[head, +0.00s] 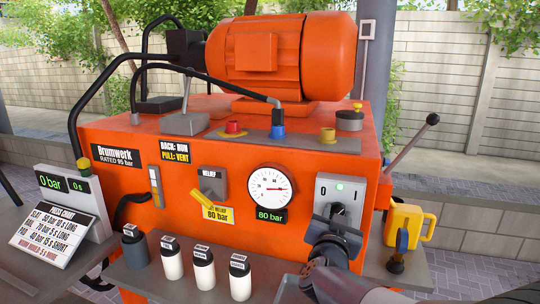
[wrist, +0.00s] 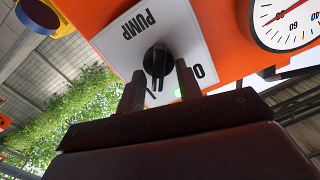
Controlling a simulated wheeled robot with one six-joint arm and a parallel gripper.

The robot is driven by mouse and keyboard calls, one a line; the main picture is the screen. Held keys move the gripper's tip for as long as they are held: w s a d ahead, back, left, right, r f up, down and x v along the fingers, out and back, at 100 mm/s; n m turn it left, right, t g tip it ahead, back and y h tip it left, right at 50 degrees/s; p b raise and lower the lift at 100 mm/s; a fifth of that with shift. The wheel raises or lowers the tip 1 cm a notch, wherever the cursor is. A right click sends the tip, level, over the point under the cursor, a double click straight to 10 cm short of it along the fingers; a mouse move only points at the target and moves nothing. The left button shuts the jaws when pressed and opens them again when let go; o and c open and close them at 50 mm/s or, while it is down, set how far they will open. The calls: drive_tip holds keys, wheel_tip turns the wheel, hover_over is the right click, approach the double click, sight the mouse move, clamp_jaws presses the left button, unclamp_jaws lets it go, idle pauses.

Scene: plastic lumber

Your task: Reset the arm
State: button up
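My gripper (head: 336,232) is in front of the pump switch plate (head: 342,188) on the orange machine, and my arm reaches in from the lower right. In the wrist view, my gripper's two fingers (wrist: 158,76) are apart, with the black pump knob (wrist: 158,60) showing between their tips. Gaps show on both sides of the knob. I cannot tell how far the fingertips are from the plate. The knob is hidden behind my gripper in the head view. A green light shows on the plate.
A gauge (head: 270,189) and a yellow relief lever (head: 212,202) are left of my gripper. Several small bottles (head: 204,270) stand on the shelf below. A yellow jug (head: 405,224) is close on the right, below a black-knobbed lever (head: 412,140).

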drive_tip(key=n+p, duration=0.1)
drive_tip(key=n, duration=0.2)
drive_tip(key=shift+p, duration=0.4)
